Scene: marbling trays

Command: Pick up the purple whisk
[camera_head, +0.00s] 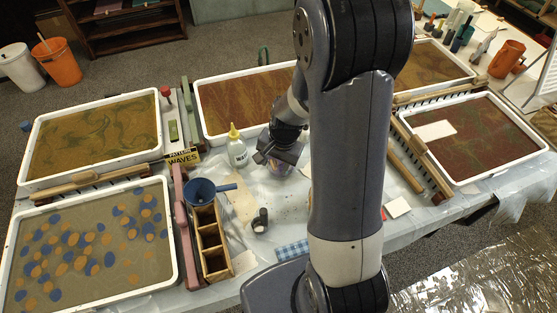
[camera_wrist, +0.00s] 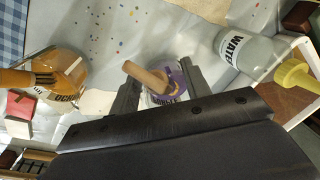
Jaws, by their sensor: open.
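The purple whisk (camera_wrist: 147,77) shows in the wrist view as a light wooden handle leaning out of a jar. The jar (camera_wrist: 166,99) has purple on it and a partly hidden label that seems to read purple. My gripper (camera_wrist: 158,76) is open, with one finger on each side of the jar and the handle between them. I cannot tell whether the fingers touch anything. In the head view my gripper (camera_head: 276,152) is over the jar area, and the whisk cannot be made out there.
A white water bottle (camera_wrist: 250,47) with a yellow cap (camera_wrist: 297,77) stands close on the right in the wrist view. An ochre jar (camera_wrist: 67,85) with an orange-handled tool is on the left. Marbling trays (camera_head: 100,101) surround the work area.

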